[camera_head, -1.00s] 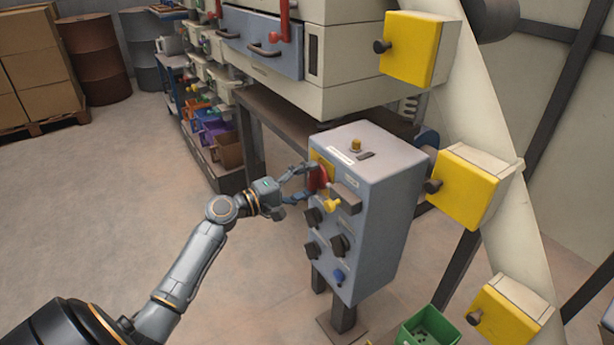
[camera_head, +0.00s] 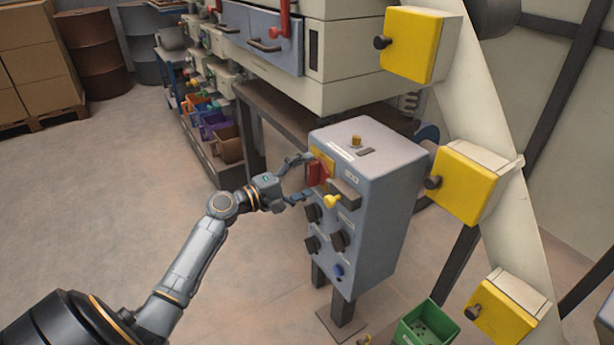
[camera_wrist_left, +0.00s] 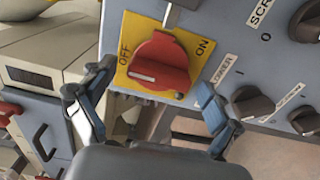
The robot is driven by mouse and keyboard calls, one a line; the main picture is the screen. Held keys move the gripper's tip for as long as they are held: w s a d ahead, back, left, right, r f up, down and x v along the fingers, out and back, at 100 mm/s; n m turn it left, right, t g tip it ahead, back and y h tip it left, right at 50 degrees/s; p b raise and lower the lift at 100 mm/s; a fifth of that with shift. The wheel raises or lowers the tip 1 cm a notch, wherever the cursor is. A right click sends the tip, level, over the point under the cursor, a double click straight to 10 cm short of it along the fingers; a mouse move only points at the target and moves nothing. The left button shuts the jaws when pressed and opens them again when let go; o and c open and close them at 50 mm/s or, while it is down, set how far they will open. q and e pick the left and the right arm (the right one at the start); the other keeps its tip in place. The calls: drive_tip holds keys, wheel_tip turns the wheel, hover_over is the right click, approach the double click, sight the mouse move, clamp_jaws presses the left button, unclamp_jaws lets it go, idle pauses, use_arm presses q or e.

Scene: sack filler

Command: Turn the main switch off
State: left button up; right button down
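The main switch is a red rotary knob (camera_head: 317,173) on a yellow plate, at the upper left of the grey control box's front. In the left wrist view the red knob (camera_wrist_left: 160,67) sits between the labels OFF on the left and ON on the right. The white mark on the knob is at its left, below the OFF label. My left gripper (camera_head: 302,178) is in front of the switch. In the left wrist view its two fingers (camera_wrist_left: 148,102) are spread wide on either side of the knob, apart from it and empty. My right gripper is not in view.
The grey control box (camera_head: 375,200) stands on a post and carries several black knobs. A yellow knob (camera_head: 332,201) is just below the switch. Yellow boxes (camera_head: 462,190) are at the right, and a green bin (camera_head: 425,328) is on the floor. The floor at left is clear.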

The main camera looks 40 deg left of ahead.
use_arm(q)
drive_tip(key=v, duration=1.2)
drive_tip(key=shift+f, duration=0.1)
